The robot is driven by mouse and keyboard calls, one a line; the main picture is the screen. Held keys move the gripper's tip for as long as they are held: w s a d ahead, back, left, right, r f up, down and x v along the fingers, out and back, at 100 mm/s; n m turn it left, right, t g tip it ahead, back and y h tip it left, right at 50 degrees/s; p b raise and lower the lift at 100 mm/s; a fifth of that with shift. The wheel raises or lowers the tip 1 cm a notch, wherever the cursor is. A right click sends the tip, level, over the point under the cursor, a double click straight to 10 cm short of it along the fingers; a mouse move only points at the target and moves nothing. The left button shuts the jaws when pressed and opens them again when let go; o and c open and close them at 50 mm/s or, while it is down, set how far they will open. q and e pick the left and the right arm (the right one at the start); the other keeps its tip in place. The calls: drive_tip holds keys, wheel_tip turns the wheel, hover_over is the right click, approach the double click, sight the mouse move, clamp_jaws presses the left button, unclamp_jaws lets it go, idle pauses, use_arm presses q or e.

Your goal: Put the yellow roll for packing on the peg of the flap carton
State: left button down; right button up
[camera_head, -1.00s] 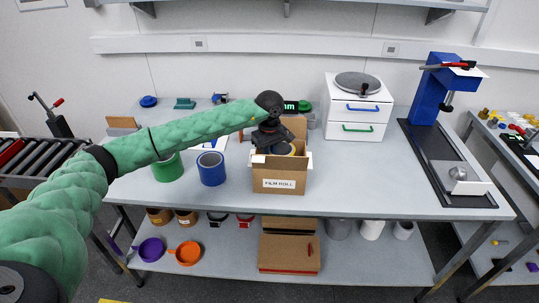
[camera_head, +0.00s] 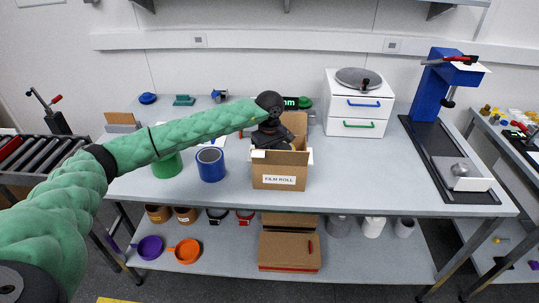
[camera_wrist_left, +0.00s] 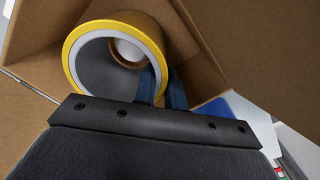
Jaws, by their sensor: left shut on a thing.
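The flap carton (camera_head: 279,182), labelled FILM ROLL, stands open on the table with its flaps spread. My left gripper (camera_head: 284,144) reaches down into its opening. In the left wrist view, the yellow roll (camera_wrist_left: 153,31) is inside the carton's brown walls (camera_wrist_left: 240,40). My left gripper's fingers (camera_wrist_left: 160,87) are shut on the roll's wall at its lower right. A pale round end, apparently the peg (camera_wrist_left: 128,49), shows within the roll's bore. How far the roll is down the peg cannot be told. The head view mostly hides the roll. My right gripper is not in view.
A blue roll (camera_head: 210,164) and a green roll (camera_head: 167,165) stand left of the carton. A white drawer unit (camera_head: 357,106) stands behind right, and a blue press (camera_head: 434,90) further right. The tabletop right of the carton (camera_head: 365,175) is clear.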

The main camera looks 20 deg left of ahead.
use_arm(q)
drive_tip(key=shift+f+b, duration=1.05)
drive_tip(key=shift+f, duration=0.2)
drive_tip(key=c, duration=1.4)
unclamp_jaws()
drive_tip(key=shift+r+b, duration=0.3)
drive_tip(key=shift+r, duration=0.2)
wheel_tip(320, 180, up, 6)
drive_tip(key=shift+f+b, duration=0.1)
drive_tip(key=shift+b, duration=0.95)
drive_tip(key=shift+r, duration=0.5)
drive_tip(key=shift+r, duration=0.1)
